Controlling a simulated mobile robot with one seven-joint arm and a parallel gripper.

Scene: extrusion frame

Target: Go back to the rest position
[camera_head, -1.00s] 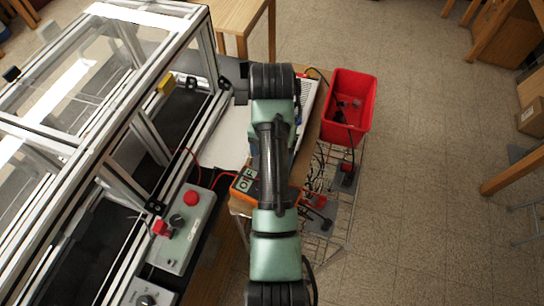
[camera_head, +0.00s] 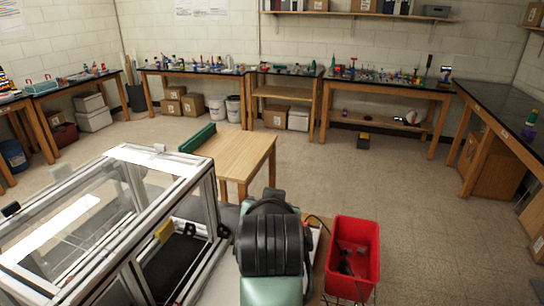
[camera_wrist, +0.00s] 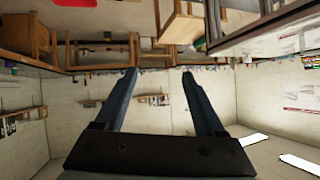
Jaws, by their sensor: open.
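My gripper (camera_wrist: 158,76) shows in the wrist view with its two dark fingers apart and nothing between them. The wrist view is upside down and faces the far wall and benches, so the gripper is up in the air, clear of any surface. In the head view my arm rises at the bottom middle, and its dark joint and green link hide what is behind them. The gripper itself cannot be made out in the head view.
The extrusion frame (camera_head: 112,262) stands close on the left of my arm. A red bin (camera_head: 354,258) is close on the right. A wooden table (camera_head: 236,155) stands ahead. Benches with small items line the far wall. The floor (camera_head: 440,230) on the right is clear.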

